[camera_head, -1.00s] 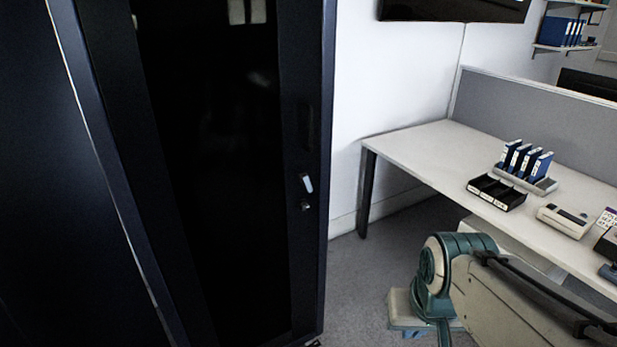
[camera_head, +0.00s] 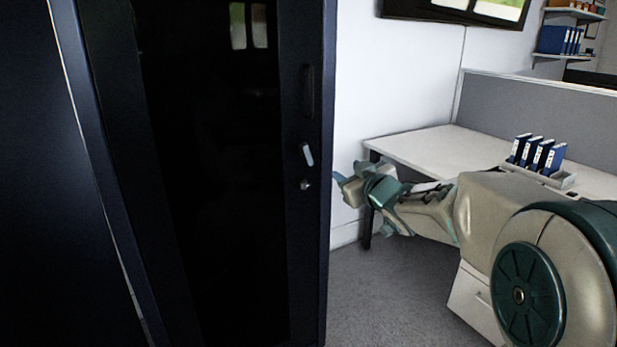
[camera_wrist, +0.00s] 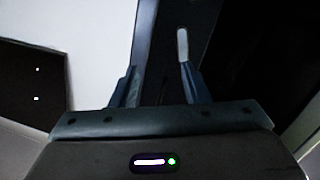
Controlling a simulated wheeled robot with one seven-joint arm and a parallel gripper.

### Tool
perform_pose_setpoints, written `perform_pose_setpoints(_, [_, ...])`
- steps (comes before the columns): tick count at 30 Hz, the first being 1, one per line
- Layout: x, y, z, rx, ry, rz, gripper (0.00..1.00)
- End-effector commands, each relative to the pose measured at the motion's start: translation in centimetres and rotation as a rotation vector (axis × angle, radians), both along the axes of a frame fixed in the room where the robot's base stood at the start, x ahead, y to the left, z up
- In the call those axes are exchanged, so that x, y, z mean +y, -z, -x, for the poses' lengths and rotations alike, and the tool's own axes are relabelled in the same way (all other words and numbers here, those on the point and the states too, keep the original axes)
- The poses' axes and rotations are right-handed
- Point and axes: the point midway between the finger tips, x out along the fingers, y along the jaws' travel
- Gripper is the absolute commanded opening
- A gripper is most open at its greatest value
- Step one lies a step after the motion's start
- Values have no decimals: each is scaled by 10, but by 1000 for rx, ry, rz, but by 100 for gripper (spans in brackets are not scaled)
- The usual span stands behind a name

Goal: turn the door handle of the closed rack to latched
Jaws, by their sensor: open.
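The closed rack (camera_head: 95,90) is a tall dark cabinet with a black glass door. Its door handle (camera_head: 307,154) is a small light grey lever on the door's right frame, slightly tilted off vertical. A round lock (camera_head: 305,185) sits below it. My gripper (camera_head: 338,182) is to the right of the handle and a little lower, apart from it in the head view. In the wrist view my gripper (camera_wrist: 158,85) is open, and the handle (camera_wrist: 183,45) appears beyond the tip of the right finger. Nothing is seen between the fingers except the dark rack frame behind.
A white desk (camera_head: 435,150) with blue binders (camera_head: 537,153) stands to the right against a grey partition (camera_head: 535,108). A dark recessed pull (camera_head: 308,92) is above the handle. Grey floor (camera_head: 385,300) is free between rack and desk.

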Motion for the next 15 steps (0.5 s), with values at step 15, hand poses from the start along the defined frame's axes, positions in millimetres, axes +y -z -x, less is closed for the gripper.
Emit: perform_pose_setpoints(15, [48,12,-35,-98,-166,-30,42])
